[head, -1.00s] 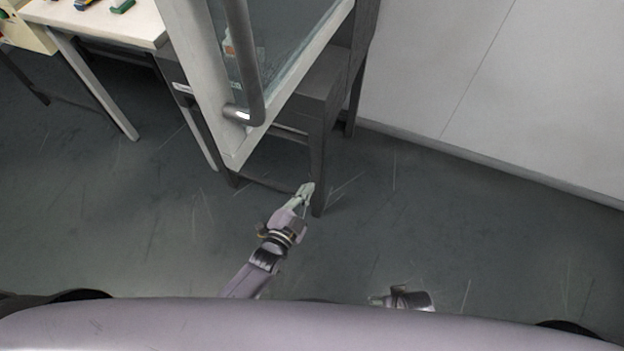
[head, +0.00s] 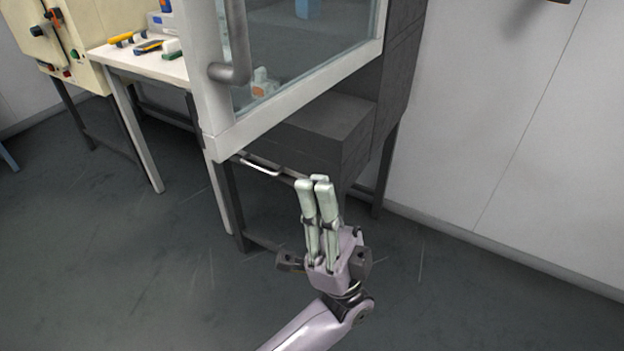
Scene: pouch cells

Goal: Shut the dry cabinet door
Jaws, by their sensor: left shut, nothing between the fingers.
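The dry cabinet door (head: 222,118) has a white frame around a glass pane (head: 310,50), with a grey bar handle (head: 236,62) near its left edge. The door appears to stand out at an angle from the dark cabinet body (head: 392,95), its handle edge nearest me. My left gripper (head: 314,186) points up with its pale fingers together and empty. In the picture it is below and right of the door's lower corner, with no visible contact. My right gripper is out of view.
A small white and orange item (head: 263,86) shows through the glass. A white table (head: 160,68) with tools stands left of the cabinet, and a cream machine (head: 70,50) stands beyond it. A pale wall (head: 500,140) is at the right. The near floor is clear.

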